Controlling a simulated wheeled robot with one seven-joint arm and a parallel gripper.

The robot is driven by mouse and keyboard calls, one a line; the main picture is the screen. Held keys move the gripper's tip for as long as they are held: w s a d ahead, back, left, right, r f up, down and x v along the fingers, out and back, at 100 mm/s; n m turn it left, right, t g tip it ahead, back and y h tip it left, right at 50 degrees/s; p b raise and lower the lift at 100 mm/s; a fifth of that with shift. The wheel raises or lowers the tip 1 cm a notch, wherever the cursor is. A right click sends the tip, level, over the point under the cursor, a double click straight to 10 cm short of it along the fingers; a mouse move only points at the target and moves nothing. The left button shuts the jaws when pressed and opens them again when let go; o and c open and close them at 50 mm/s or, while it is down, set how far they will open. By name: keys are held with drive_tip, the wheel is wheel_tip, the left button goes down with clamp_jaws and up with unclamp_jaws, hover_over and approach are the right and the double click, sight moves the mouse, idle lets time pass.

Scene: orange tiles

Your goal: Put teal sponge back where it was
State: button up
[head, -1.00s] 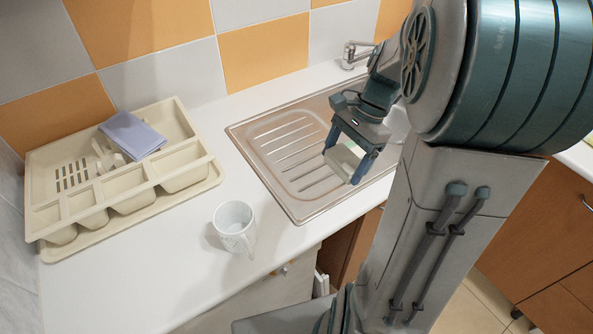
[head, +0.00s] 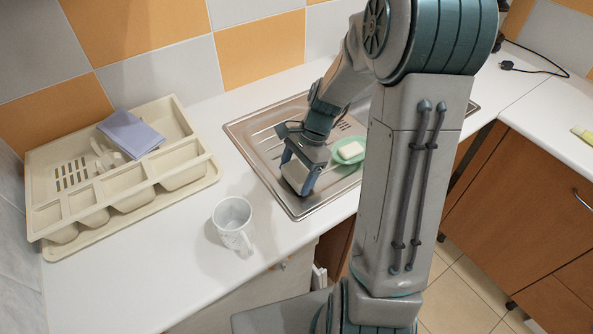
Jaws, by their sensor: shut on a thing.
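My gripper (head: 296,180) points down over the left drainer part of the metal sink (head: 262,140). It is shut on a pale block with a faint green tint, which I take to be the teal sponge (head: 297,174). The fingers hide part of the sponge, and its teal colour hardly shows. The sponge is low over the drainer, near its front edge; I cannot tell whether it touches the metal.
A green dish (head: 338,160) with a white bar (head: 351,150) lies just right of my gripper. A white mug (head: 232,222) stands front left. A cream cutlery tray (head: 118,222) with a lilac cloth (head: 130,134) is at the left. Counter between tray and sink is clear.

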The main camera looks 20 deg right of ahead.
drive_tip(key=shift+f, duration=0.15)
drive_tip(key=o, duration=0.9)
drive_tip(key=v, duration=1.1)
drive_tip(key=shift+s+a+r+n+t+h+b, duration=0.1)
drive_tip(key=shift+s+a+r+n+t+h, duration=0.6)
drive_tip(key=shift+s+n, duration=1.8)
drive_tip(key=shift+s+a+r+n+t+h+b, duration=0.1)
drive_tip(key=shift+s+a+r+n+t+h, duration=0.6)
drive_tip(key=shift+s+n, duration=1.8)
drive_tip(key=shift+s+a+r+n+t+h+b, duration=0.1)
drive_tip(key=shift+s+a+r+n+t+h, duration=0.6)
drive_tip(key=shift+s+n, duration=1.8)
